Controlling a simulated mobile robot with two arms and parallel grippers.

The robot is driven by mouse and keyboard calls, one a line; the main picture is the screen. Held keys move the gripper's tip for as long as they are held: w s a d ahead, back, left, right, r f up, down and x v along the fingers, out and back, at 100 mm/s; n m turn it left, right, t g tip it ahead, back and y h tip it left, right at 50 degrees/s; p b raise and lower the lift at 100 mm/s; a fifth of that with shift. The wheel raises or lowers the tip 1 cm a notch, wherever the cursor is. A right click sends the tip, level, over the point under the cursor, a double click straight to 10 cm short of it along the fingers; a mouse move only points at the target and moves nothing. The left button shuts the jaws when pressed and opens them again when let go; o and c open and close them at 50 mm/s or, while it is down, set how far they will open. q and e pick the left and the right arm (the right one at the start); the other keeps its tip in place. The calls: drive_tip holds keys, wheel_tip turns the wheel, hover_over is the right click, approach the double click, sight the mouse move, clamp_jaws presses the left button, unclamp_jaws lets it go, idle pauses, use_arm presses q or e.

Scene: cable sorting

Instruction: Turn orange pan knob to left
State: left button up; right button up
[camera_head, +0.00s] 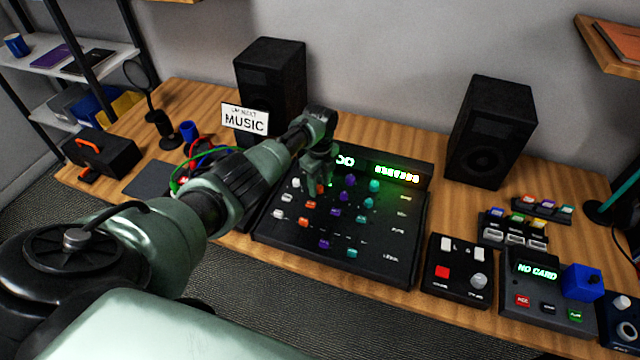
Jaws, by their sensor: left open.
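The black mixer (385,245) sits on the wooden desk with rows of white, orange, purple and teal knobs. One orange knob (302,222) shows clearly near the left of the panel. Another orange knob (319,189) is higher up, partly hidden by my left gripper. My left gripper (318,186) is open and points down over the upper left of the panel, at this upper orange knob. I cannot tell whether its fingers touch the knob. The knob labels are too small to read. My right gripper is not in view.
Two black speakers (490,132) stand at the back, with a "MUSIC" sign (245,119) by the left one. A small control box (458,271) and a "NO CARD" device (547,290) sit right of the mixer. Coloured cables (180,178) lie left, partly behind my left arm.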

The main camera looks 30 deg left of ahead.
use_arm(q)
drive_tip(key=shift+f, duration=0.1)
drive_tip(key=c, duration=0.8)
clamp_jaws()
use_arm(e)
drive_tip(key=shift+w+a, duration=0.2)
